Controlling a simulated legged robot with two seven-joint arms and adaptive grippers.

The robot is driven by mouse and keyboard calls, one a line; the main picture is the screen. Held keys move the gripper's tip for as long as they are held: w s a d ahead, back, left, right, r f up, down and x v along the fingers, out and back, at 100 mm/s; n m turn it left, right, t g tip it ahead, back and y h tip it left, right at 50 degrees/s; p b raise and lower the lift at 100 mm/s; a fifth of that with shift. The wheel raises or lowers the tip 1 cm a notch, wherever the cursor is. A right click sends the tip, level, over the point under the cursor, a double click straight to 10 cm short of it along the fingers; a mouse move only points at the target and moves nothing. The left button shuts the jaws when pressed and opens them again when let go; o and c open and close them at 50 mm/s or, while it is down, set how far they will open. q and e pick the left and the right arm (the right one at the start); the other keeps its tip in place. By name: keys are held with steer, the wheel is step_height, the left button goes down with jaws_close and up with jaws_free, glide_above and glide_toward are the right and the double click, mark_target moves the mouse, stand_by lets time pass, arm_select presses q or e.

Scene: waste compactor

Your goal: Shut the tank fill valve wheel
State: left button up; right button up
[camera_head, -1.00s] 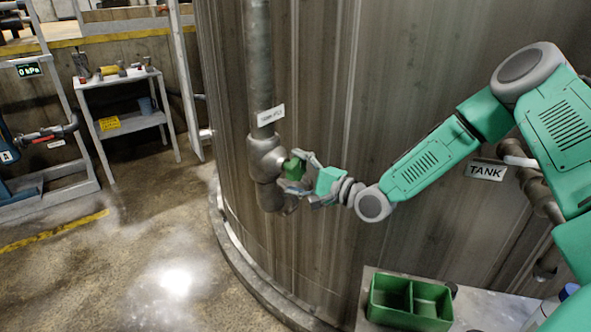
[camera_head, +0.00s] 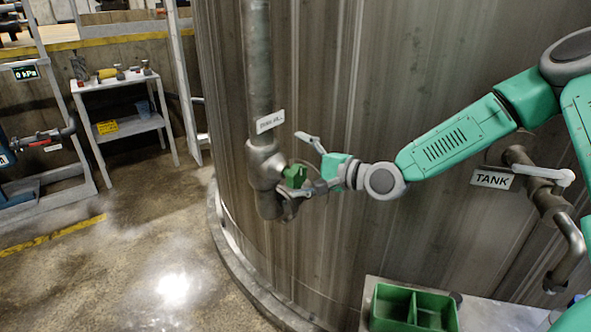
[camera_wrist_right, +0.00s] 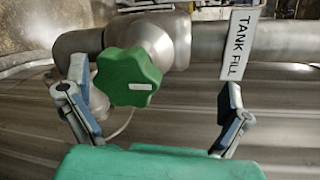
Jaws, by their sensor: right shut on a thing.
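The tank fill valve wheel is a green lobed knob (camera_head: 296,174) on the grey vertical pipe in front of the tank. In the right wrist view the wheel (camera_wrist_right: 128,77) has a pale mark on its face, and a TANK FILL tag (camera_wrist_right: 240,43) hangs on the pipe to its right. My left gripper is out of view.
The large ribbed tank (camera_head: 390,80) fills the middle. A TANK sign (camera_head: 492,179) and a pipe with a pale lever (camera_head: 548,173) are at the right. A green divided bin (camera_head: 412,292) is at the bottom. A shelf cart (camera_head: 120,82) stands at the left; floor beside it is open.

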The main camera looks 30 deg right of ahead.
steer(key=r, duration=0.2)
steer(key=w+r+t, duration=0.1)
steer(key=r, duration=0.1)
steer(key=r+t, duration=0.1)
steer(key=r, duration=0.1)
steer(key=shift+w+d+r, duration=0.15)
steer(key=shift+w+d, duration=0.05)
steer(key=shift+w, duration=0.1)
steer(key=shift+g, duration=0.9)
steer(key=s+f, duration=0.1)
steer(key=f, duration=0.1)
steer(key=s+a+f, duration=0.1)
steer(key=f, duration=0.1)
steer(key=shift+s, duration=0.35)
steer(key=shift+s+a+f+p+v, duration=0.15)
steer(key=shift+f+p+v, duration=0.35)
steer(key=shift+p+v, duration=2)
steer(key=shift+s+a+f+p+v, duration=0.1)
steer(key=shift+f+p+v, duration=0.45)
steer(key=shift+p+v, duration=1.9)
steer(key=shift+s+a+f+p+v, duration=0.15)
steer(key=shift+f+p+v, duration=0.35)
steer(key=shift+p+v, duration=1.95)
